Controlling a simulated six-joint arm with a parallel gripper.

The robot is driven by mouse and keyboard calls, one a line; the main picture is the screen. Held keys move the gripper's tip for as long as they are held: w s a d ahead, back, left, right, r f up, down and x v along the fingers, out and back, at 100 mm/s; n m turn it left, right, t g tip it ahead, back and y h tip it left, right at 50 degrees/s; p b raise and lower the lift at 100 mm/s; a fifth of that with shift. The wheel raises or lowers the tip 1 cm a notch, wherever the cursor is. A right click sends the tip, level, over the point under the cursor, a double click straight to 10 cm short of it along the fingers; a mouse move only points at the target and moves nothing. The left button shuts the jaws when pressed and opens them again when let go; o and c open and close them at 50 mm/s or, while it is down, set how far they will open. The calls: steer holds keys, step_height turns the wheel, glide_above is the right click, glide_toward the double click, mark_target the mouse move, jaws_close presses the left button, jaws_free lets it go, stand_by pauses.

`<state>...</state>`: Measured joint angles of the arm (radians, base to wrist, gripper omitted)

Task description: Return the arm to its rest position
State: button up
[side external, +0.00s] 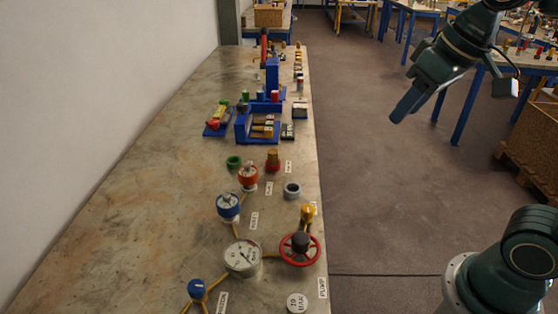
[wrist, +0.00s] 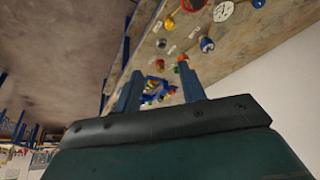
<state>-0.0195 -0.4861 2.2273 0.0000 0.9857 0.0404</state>
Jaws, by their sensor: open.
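My gripper (side external: 405,108) hangs at the upper right of the side external view, over the floor to the right of the workbench (side external: 110,205) and well clear of it. In the wrist view its two blue fingers (wrist: 160,92) stand apart with nothing between them, so it is open and empty. My gripper touches none of these.
A pressure gauge (side external: 242,257) and a red handwheel (side external: 300,248) stand at the near end of the bench. Blue racks (side external: 258,122) stand farther back. A white wall (side external: 110,80) bounds the left. The floor (side external: 390,200) beside the bench is free. Wooden crates (side external: 535,145) stand at right.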

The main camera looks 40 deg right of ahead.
steer(key=s+f, duration=0.4)
steer(key=s, duration=0.3)
steer(key=shift+d+f+t, duration=0.25)
steer(key=shift+f+t, duration=0.05)
steer(key=shift+t, duration=0.1)
stand_by(1.1)
